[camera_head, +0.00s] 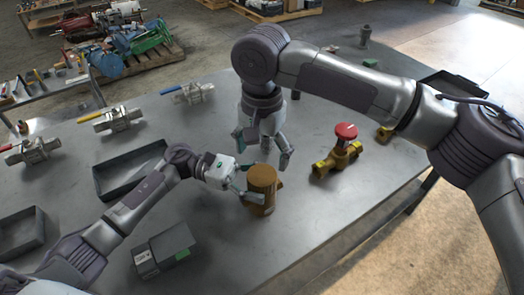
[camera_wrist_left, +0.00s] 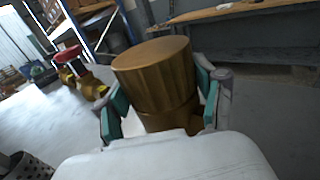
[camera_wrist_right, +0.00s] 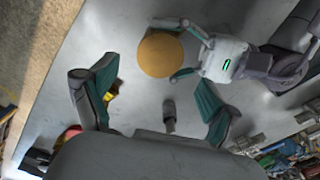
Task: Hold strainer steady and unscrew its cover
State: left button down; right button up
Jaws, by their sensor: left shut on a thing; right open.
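The strainer (camera_head: 259,207) stands upright on the grey table, a brass-brown body with a round, wide cover (camera_head: 262,178) on top. In the left wrist view the cover (camera_wrist_left: 152,62) rises above the fingers. My left gripper (camera_head: 250,193) is shut on the strainer body from the left, below the cover. My right gripper (camera_head: 263,152) hangs open and empty above and behind the strainer, pointing down. In the right wrist view the cover (camera_wrist_right: 160,55) lies beyond the open fingers (camera_wrist_right: 150,95), apart from them. The strainer's lower part is partly hidden by my left fingers.
A brass valve with a red handwheel (camera_head: 345,133) stands right of the strainer. A grey box (camera_head: 163,250) lies front left, near a dark tray (camera_head: 128,172). Several lever valves (camera_head: 112,119) line the left side. Table between strainer and red-wheel valve is clear.

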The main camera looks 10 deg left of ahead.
aim_at(262, 174)
jog(key=shift+f+m, duration=0.15)
jog(key=shift+m, duration=0.45)
jog(key=shift+f, duration=0.4)
notch_tip(262, 174, down, 7)
jog(key=shift+r, duration=0.1)
jog(key=c, duration=1.2)
jog(key=n, duration=1)
